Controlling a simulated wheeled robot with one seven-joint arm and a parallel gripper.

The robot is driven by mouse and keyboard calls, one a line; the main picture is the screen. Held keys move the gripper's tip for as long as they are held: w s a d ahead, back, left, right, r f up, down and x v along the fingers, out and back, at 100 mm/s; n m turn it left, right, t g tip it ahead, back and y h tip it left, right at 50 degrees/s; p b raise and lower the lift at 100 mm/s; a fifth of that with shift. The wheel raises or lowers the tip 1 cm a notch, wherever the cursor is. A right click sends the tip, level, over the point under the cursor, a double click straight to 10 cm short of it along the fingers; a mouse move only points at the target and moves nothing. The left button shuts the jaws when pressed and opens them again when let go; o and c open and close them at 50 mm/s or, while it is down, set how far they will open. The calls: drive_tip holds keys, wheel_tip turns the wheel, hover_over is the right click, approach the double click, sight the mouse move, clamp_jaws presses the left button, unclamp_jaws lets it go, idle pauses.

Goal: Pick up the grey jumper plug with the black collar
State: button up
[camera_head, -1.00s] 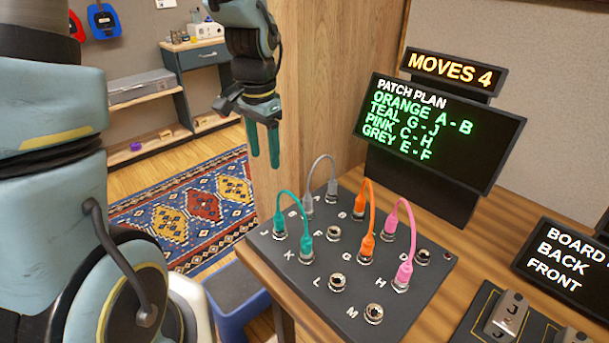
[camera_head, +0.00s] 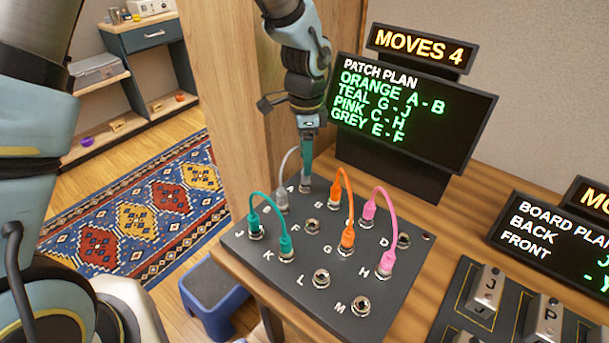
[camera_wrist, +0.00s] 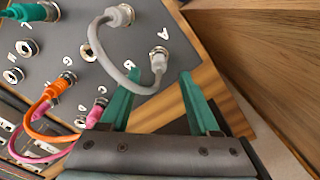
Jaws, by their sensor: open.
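A grey jumper cable (camera_head: 292,158) arches over the back-left part of the dark patch board (camera_head: 392,302). Its left plug (camera_head: 282,198) stands in a socket in the head view; the other end is hidden by my gripper (camera_head: 306,172). In the wrist view both grey plugs show: a far plug (camera_wrist: 120,15) and a near plug (camera_wrist: 158,60).
Orange (camera_head: 346,205), pink (camera_head: 385,230) and teal (camera_head: 268,222) jumpers stand close by on the board. A screen (camera_head: 415,112) reading PATCH PLAN stands behind it. A wooden panel (camera_head: 230,100) rises at the back left. Several sockets are empty.

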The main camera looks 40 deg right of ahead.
sight(306, 179)
drive_tip(key=shift+f+p, duration=0.95)
drive_tip(key=shift+f, duration=1.6)
clamp_jaws()
